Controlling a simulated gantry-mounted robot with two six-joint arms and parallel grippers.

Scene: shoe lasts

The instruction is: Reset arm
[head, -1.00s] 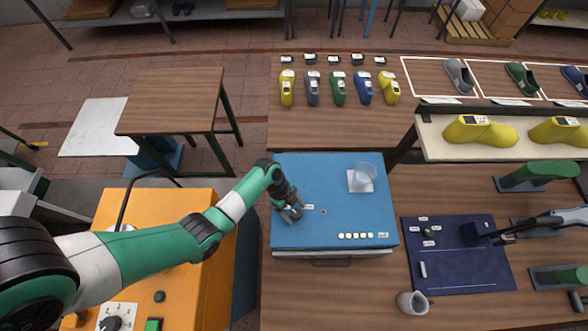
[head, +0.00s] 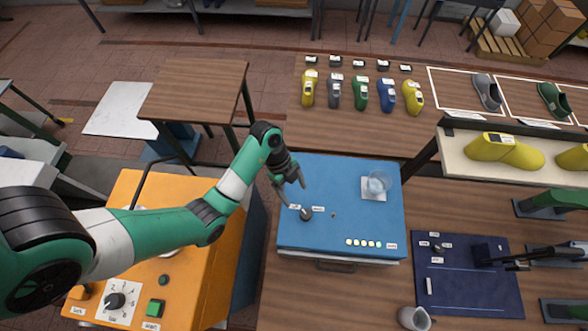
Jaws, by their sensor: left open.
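My left arm, green and white, reaches in from the left. Its dark left gripper (head: 290,187) hangs open and empty above the left part of the blue-topped box (head: 340,215). A small dark knob-like piece (head: 306,213) stands on the box top between two white labels, just below and apart from the fingers. My right gripper is not in view.
An orange machine (head: 190,225) with a dial stands left of the box. A clear cup (head: 376,183) and several pale yellow round pieces are on the blue top. Several coloured shoe lasts (head: 360,93) stand behind. A dark blue mat (head: 460,295) and a mug (head: 413,318) lie right.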

